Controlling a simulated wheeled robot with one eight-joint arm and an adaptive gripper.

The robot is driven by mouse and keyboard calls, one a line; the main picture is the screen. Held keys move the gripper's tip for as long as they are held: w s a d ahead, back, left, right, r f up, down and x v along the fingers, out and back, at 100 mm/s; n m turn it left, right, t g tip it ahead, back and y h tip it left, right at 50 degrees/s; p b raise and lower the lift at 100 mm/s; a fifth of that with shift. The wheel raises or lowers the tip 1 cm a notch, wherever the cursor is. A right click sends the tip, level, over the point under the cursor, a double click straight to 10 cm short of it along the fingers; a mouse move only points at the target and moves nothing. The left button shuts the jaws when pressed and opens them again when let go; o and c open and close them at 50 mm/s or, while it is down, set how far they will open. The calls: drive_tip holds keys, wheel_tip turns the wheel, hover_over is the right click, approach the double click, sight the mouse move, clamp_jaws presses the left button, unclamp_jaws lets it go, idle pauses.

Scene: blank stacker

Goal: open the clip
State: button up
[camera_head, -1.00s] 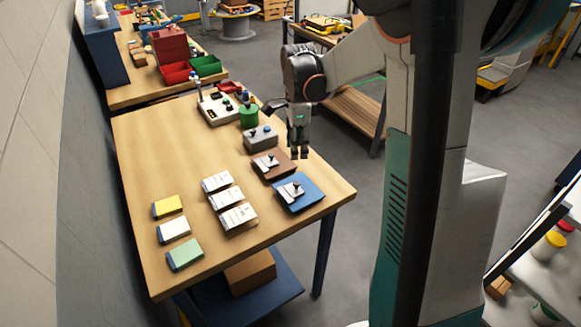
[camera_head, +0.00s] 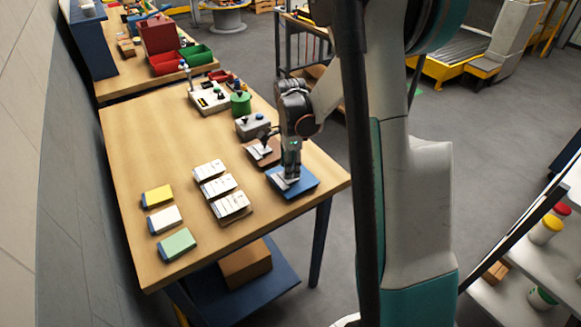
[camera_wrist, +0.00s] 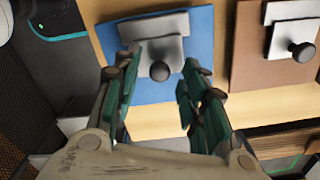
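A blue board (camera_head: 307,187) lies near the table's right edge and carries a light metal clip with a dark round knob. In the wrist view the clip (camera_wrist: 165,48) sits on the blue board (camera_wrist: 203,50), its knob (camera_wrist: 160,71) near the gap between my fingertips. My gripper (camera_head: 291,174) is over this board, partly hiding the clip in the head view. In the wrist view my gripper (camera_wrist: 158,82) is open, one finger to each side of the knob, with nothing visibly held. Contact with the knob cannot be told.
A brown board (camera_wrist: 257,65) with a similar clip (camera_wrist: 291,40) lies beside the blue one. Several white cards (camera_head: 220,186) and coloured blocks (camera_head: 176,244) lie to the left.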

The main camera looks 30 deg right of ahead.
drive_tip(key=shift+f, duration=0.15)
clamp_jaws()
